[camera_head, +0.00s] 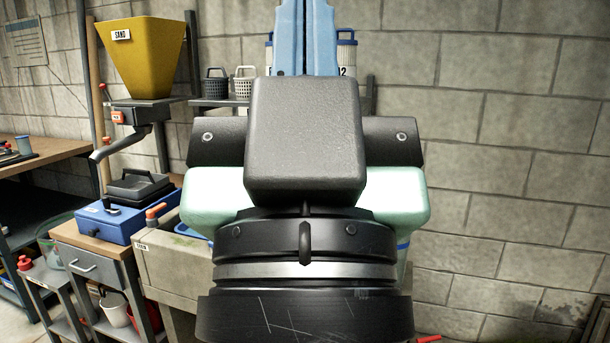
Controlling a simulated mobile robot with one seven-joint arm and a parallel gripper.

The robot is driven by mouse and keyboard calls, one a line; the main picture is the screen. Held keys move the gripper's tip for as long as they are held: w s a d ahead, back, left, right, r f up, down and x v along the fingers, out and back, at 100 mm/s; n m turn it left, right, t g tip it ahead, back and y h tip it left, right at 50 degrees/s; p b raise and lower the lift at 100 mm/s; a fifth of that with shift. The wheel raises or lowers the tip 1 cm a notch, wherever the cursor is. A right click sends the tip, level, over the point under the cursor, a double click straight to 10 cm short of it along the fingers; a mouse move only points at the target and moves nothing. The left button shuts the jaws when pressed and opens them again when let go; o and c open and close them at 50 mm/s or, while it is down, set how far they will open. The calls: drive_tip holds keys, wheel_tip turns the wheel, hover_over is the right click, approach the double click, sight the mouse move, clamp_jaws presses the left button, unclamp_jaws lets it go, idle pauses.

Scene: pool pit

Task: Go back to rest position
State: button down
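My gripper (306,30) rises in the middle of the head view, seen from behind along my dark wrist. Its two light blue fingers stand side by side with only a thin dark seam between them, so it looks shut. The fingertips run out of the top edge of the picture. I see nothing held between the visible parts of the fingers. The wrist hides much of the middle of the scene.
A yellow sand hopper (143,55) stands at the left, above a blue machine (112,218) on a small cabinet. A shelf with baskets (216,86) is behind. A sink (172,262) is partly hidden by my wrist. The block wall (500,150) at right is bare.

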wheel_tip(320, 180, up, 22)
drive_tip(key=p, duration=1.9)
drive_tip(key=shift+p, duration=0.3)
